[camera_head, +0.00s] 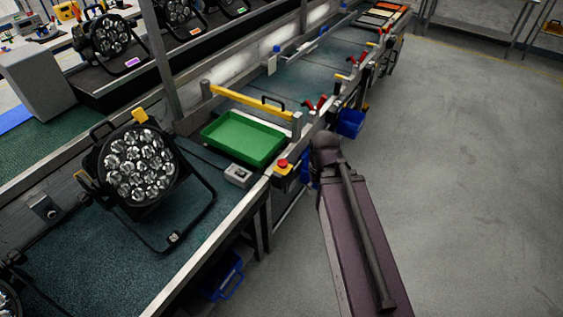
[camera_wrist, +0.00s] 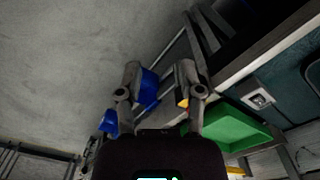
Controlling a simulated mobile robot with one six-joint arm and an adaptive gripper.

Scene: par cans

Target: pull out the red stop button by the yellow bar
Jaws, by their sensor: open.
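The red stop button (camera_head: 283,163) sits on a small yellow box on the front edge of the bench in the head view. The yellow bar (camera_head: 250,101) runs across the bench behind the green tray, with a black handle on it. My gripper (camera_wrist: 160,92) is open in the wrist view, with nothing between its fingers. A small yellow-orange part (camera_wrist: 184,102) shows beside the right finger, partly hidden by it; the red button itself is not clear there. In the head view my arm reaches up close to the right of the button and hides the gripper.
A green tray (camera_head: 207,133) lies on the bench, with a grey switch box (camera_head: 238,175) beside it. A large par can (camera_head: 139,166) stands at left. Blue bins (camera_head: 350,122) hang along the bench front. The floor (camera_head: 470,170) to the right is clear.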

